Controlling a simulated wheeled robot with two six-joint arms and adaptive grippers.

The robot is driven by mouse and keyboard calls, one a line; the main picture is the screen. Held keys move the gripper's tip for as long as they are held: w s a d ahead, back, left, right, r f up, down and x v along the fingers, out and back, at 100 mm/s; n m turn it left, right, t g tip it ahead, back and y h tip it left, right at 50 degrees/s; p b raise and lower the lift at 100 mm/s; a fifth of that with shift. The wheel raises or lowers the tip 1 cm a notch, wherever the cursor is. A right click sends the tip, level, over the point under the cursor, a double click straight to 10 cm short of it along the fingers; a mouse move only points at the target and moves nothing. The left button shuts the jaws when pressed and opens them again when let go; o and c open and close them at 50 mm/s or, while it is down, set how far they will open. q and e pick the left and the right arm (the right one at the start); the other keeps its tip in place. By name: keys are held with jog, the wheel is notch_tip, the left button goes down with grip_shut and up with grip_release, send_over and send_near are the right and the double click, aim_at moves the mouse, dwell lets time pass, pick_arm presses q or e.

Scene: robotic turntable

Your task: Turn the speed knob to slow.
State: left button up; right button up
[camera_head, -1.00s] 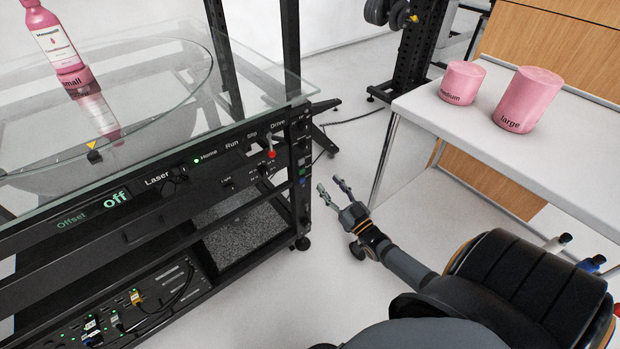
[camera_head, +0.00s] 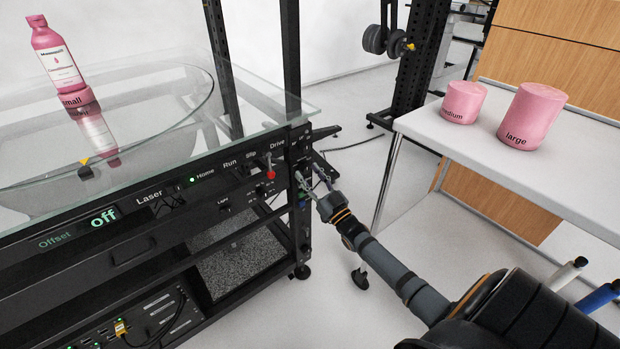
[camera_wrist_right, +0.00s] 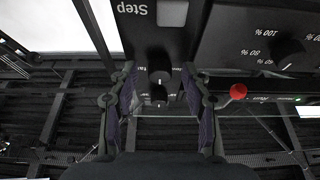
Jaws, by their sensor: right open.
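The black turntable control panel (camera_head: 215,172) runs along the front of the glass-topped frame. My right gripper (camera_head: 309,174) is at its right end, fingers toward the panel. In the right wrist view the open fingers (camera_wrist_right: 160,103) stand on either side of a small black knob (camera_wrist_right: 160,79) with a white marker, with gaps on both sides. Small labels flank this knob, but I cannot read them surely; it appears to be the speed knob. In the head view the gripper hides it. My left gripper is not in view.
A red-tipped lever (camera_head: 270,173) stands left of my gripper; its red ball shows in the wrist view (camera_wrist_right: 238,91). A larger percent dial (camera_wrist_right: 290,55) is nearby. A white table (camera_head: 470,155) with pink cylinders is at right.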

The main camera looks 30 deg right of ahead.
jog(key=shift+c, duration=0.3)
grip_shut()
jog(key=n+y, duration=0.1)
jog(key=n, duration=0.2)
jog(key=shift+d+y, duration=0.1)
jog(key=shift+y, duration=0.2)
jog(key=shift+d+n+g+y, duration=0.1)
jog(key=shift+n+g+y, duration=0.35)
jog(key=shift+n, duration=0.75)
jog(key=n+y, duration=0.1)
jog(key=n, duration=0.1)
jog(key=n+g+y, duration=0.1)
jog(key=n, duration=0.2)
jog(key=shift+d+r+y, duration=0.1)
jog(key=shift+d+y, duration=0.05)
jog(key=shift+y, duration=0.1)
jog(key=shift+n+g+y, duration=0.3)
jog(key=shift+n+g, duration=0.15)
jog(key=shift+n, duration=0.65)
